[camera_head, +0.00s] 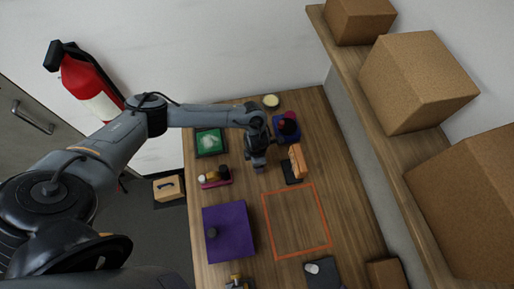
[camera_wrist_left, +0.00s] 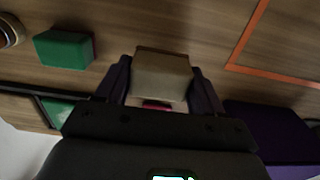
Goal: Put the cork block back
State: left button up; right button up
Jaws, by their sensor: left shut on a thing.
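My left gripper (camera_head: 257,166) hangs over the table between the green framed panel and the orange outlined square. In the left wrist view its two dark fingers (camera_wrist_left: 162,85) are shut on a tan block, which I take to be the cork block (camera_wrist_left: 161,72). The fingers press on its two sides. In the head view the gripper hides the block. Whether it touches the table cannot be told. The orange outlined square (camera_head: 266,222) is empty. My right gripper is not in view.
A pink tray (camera_head: 216,183) with small items and a purple box (camera_head: 236,218) stand left of the square. An orange-tan block (camera_head: 298,160) stands by a dark mat (camera_head: 290,174). A green block (camera_wrist_left: 64,48) shows in the wrist view. A shelf with cardboard boxes (camera_head: 415,82) overhangs the right.

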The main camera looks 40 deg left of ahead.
pick_arm(q)
jog(key=shift+f+p, duration=0.3)
jog(key=shift+f, duration=1.65)
jog(key=shift+f, duration=0.15)
jog(key=shift+f, duration=0.15)
jog(key=o, duration=1.1)
